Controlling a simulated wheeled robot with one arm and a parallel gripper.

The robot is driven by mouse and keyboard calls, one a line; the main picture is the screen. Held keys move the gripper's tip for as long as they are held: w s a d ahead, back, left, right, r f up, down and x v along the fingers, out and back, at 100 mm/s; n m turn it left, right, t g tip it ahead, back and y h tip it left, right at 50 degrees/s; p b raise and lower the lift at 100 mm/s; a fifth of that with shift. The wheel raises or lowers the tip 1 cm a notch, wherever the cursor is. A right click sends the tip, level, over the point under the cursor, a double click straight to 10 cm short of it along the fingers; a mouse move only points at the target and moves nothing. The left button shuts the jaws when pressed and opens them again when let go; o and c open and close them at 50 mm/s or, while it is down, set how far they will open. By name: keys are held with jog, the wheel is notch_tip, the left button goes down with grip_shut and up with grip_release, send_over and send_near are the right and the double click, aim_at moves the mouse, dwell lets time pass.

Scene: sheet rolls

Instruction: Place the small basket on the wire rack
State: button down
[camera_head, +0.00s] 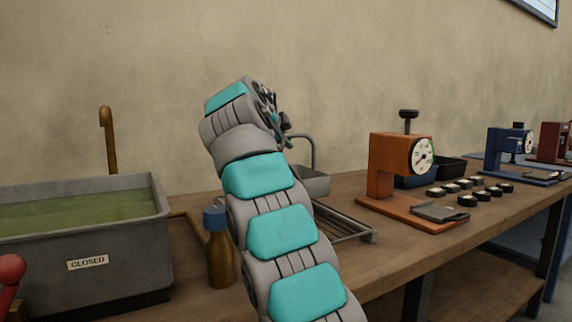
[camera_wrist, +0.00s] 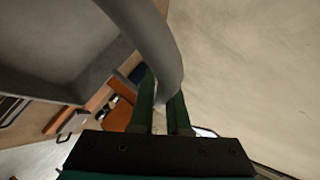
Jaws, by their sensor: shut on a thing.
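The small basket (camera_head: 315,183) is grey with a tall curved handle, partly hidden behind my arm in the head view. My gripper (camera_head: 286,128) is shut on the handle, near its upper left part. In the wrist view the handle (camera_wrist: 150,30) passes between the two green fingers (camera_wrist: 162,105), with the basket's grey body (camera_wrist: 50,45) at upper left. The wire rack (camera_head: 347,222) lies on the wooden bench, its left part hidden by my arm. The basket appears over the rack's far side; I cannot tell whether they touch.
A grey tank (camera_head: 90,250) of green liquid marked CLOSED stands at left, with a blue-capped bottle (camera_head: 220,258) beside it. An orange dial gauge (camera_head: 392,165) stands right of the rack. Several small black discs (camera_head: 467,200) and a blue gauge (camera_head: 503,150) are farther right.

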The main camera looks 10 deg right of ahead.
jog(key=shift+f, duration=0.35)
jog(key=shift+f+b, duration=0.55)
jog(key=shift+f, duration=1.2)
jog(key=c, duration=0.9)
grip_release()
jog(key=b+v, duration=0.1)
jog(key=v, duration=1.1)
jog(key=shift+b, duration=0.3)
